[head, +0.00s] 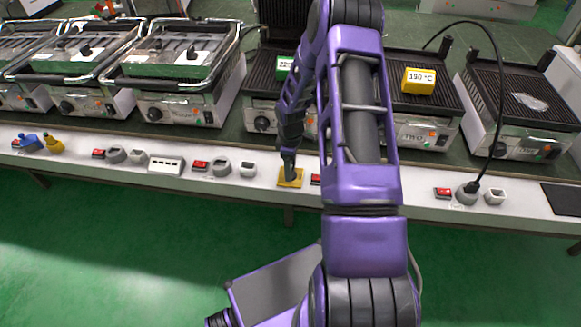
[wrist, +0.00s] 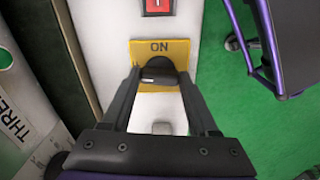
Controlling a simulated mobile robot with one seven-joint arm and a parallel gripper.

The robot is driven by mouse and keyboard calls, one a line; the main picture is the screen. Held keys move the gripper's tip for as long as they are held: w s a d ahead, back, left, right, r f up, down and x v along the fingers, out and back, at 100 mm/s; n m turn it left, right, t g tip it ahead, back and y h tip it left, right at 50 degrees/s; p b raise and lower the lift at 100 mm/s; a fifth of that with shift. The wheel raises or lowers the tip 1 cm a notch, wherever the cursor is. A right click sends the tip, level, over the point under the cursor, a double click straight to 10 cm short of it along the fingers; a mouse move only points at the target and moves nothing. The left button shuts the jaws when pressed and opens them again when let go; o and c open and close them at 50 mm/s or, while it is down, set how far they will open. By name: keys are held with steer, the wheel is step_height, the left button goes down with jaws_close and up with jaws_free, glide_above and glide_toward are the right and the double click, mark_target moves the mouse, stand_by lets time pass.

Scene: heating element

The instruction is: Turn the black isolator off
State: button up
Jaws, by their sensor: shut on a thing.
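The isolator is a yellow plate (head: 291,178) on the white front ledge in the head view, with a dark knob on it. In the wrist view the yellow plate (wrist: 178,52) carries the word "ON" at its top edge, and the black knob (wrist: 158,70) sits below the word. My gripper (wrist: 158,74) is shut on this knob, with one finger on each side. In the head view my gripper (head: 289,165) points down onto the plate. The knob's lower part is partly hidden by the fingers.
A red switch (wrist: 157,6) lies just beyond the plate. More red switches (head: 200,166), grey sockets (head: 221,167) and a white strip (head: 166,165) line the ledge. Contact grills (head: 175,75) stand behind, with a yellow 190 °C sign (head: 419,81). Green floor lies in front.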

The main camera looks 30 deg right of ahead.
steer(key=shift+n, duration=0.6)
steer(key=o, duration=1.4)
steer(key=shift+r, duration=0.1)
step_height(320, 180, up, 17)
steer(key=p, duration=0.3)
steer(key=shift+r, duration=0.15)
